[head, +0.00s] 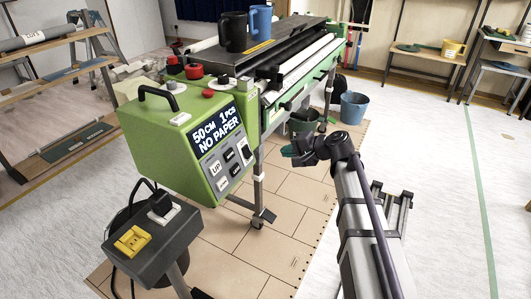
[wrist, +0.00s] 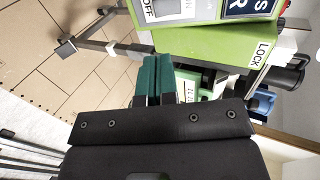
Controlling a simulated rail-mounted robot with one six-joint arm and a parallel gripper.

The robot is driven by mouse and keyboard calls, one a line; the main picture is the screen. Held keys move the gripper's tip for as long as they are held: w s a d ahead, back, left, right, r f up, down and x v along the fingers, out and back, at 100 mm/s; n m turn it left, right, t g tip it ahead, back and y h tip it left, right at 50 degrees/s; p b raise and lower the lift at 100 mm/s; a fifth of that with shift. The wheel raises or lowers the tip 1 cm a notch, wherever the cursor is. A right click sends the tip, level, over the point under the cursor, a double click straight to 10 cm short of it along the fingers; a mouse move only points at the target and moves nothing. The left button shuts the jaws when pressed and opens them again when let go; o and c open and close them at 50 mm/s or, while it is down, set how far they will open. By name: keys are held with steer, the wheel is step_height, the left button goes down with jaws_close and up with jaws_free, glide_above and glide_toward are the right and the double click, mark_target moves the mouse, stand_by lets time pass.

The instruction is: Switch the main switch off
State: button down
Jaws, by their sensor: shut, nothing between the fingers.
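The green wallpaper paster (head: 160,140) has a front panel with a display reading "50CM 1PCS NO PAPER" and several buttons. The main switch (head: 246,151) is a dark rocker on a white plate at the panel's right edge; its position is too small to tell. In the wrist view the switch (wrist: 164,8) is at the top edge, partly cut off, beside an "OFF" label. My gripper (head: 291,151) is to the right of the panel, apart from it. In the wrist view its teal fingers (wrist: 153,78) are together and empty, below the switch in the picture.
A grey box (head: 170,245) with a yellow part (head: 131,240) and a black plug (head: 160,203) stands in front of the machine. Two mugs (head: 245,28) stand on top of the machine. Buckets (head: 353,106) are on the floor behind my gripper.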

mark_target(249, 155)
steer(key=b+x, duration=0.5)
steer(key=x, duration=0.7)
steer(key=shift+w+a+f+b, duration=0.15)
steer(key=shift+a+f+b, duration=0.1)
steer(key=shift+f+b, duration=0.05)
steer(key=shift+w+a+f, duration=0.1)
steer(key=shift+w+a, duration=0.15)
steer(key=shift+a, duration=0.2)
